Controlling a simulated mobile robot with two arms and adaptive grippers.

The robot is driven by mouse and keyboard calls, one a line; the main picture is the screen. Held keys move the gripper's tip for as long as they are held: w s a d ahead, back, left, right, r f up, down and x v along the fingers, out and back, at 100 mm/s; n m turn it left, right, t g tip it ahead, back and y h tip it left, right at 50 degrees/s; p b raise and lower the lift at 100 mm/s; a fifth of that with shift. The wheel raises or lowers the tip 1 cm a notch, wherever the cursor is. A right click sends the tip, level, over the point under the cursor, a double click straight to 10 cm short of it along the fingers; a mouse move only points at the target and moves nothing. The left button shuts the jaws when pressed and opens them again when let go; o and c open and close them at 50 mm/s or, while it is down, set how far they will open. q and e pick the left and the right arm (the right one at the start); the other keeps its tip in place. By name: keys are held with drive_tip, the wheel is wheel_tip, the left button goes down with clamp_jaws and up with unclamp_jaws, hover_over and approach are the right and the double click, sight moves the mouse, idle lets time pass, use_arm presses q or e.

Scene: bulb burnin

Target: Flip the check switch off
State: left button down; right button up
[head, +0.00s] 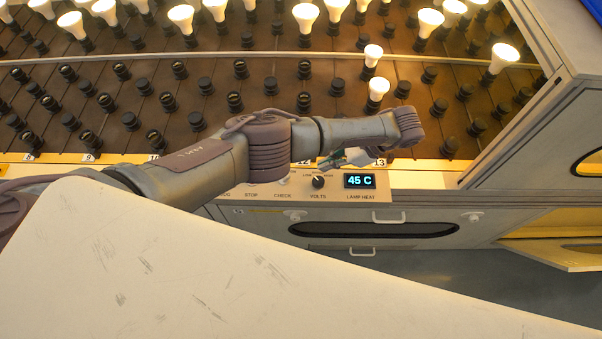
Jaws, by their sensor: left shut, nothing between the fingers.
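The control panel (335,194) runs along the front edge of the bulb rack, with STOP, CHECK, VOLTS and LAMP HEAT labels. Above the CHECK label (283,195), the check switch is mostly hidden by my left arm, and I cannot tell its position. My left gripper (327,162) is shut and empty, just above the panel near the VOLTS knob (318,182), to the right of the CHECK label. The lamp heat display (360,181) reads 45 C. My right gripper is out of view.
Several lit bulbs (306,16) stand in the rack's far rows, among many empty dark sockets (235,101). A pale scuffed surface (150,270) fills the lower left. A grey cabinet side (525,130) rises at the right. An open flap (550,257) sticks out at lower right.

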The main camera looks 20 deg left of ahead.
sight(286, 178)
use_arm(q)
drive_tip(key=p+x, duration=0.1)
drive_tip(key=x, duration=0.9)
drive_tip(key=shift+w, duration=0.1)
idle(0.5)
